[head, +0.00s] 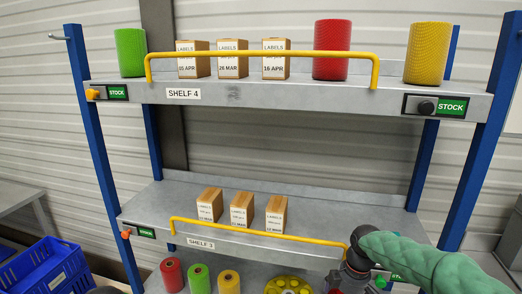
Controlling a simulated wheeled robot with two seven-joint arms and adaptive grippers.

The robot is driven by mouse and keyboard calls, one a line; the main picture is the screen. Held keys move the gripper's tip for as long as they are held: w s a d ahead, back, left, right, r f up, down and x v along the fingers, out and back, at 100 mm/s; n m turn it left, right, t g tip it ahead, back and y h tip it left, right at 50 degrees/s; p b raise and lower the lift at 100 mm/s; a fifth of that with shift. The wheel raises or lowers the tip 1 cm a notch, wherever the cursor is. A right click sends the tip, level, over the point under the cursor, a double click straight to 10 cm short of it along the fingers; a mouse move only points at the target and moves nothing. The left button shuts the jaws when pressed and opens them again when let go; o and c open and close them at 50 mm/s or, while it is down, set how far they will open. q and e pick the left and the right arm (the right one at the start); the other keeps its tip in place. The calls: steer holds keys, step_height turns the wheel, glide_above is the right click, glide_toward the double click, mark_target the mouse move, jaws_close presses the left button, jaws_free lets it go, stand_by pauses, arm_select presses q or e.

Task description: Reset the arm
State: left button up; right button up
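My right arm, in a green textured sleeve (425,262), reaches in from the lower right in the head view. Its dark wrist and gripper end (354,270) is in front of the right part of the shelf 3 front edge, by the end of the yellow rail. I cannot make out the fingers or whether they hold anything. I cannot tell if the wrist touches the rail.
Shelf 4 (290,95) holds green, red and yellow rolls and several label boxes behind a yellow rail (260,54). Shelf 3 (330,215) holds three label boxes behind another rail (258,232). Small rolls (200,279) sit below. A blue crate (45,272) is lower left.

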steer(key=s+a+f+m+y, duration=0.1)
steer(key=s+a+f+m, duration=0.15)
steer(key=f, duration=0.55)
steer(key=s+a+f+m, duration=0.1)
steer(key=a+f+m, duration=0.15)
steer(key=f, duration=0.55)
steer(key=s+a+f+m, duration=0.4)
steer(key=s+f+m, duration=0.1)
steer(key=s+f, duration=0.4)
steer(key=s+a+f+m+y, duration=0.1)
steer(key=s+a+f+m, duration=0.3)
steer(key=s+f, duration=0.5)
steer(key=shift+s+f+m+y, duration=0.15)
steer(key=shift+s+m+y, duration=0.15)
steer(key=shift+s+m, duration=0.55)
steer(key=shift+d, duration=0.1)
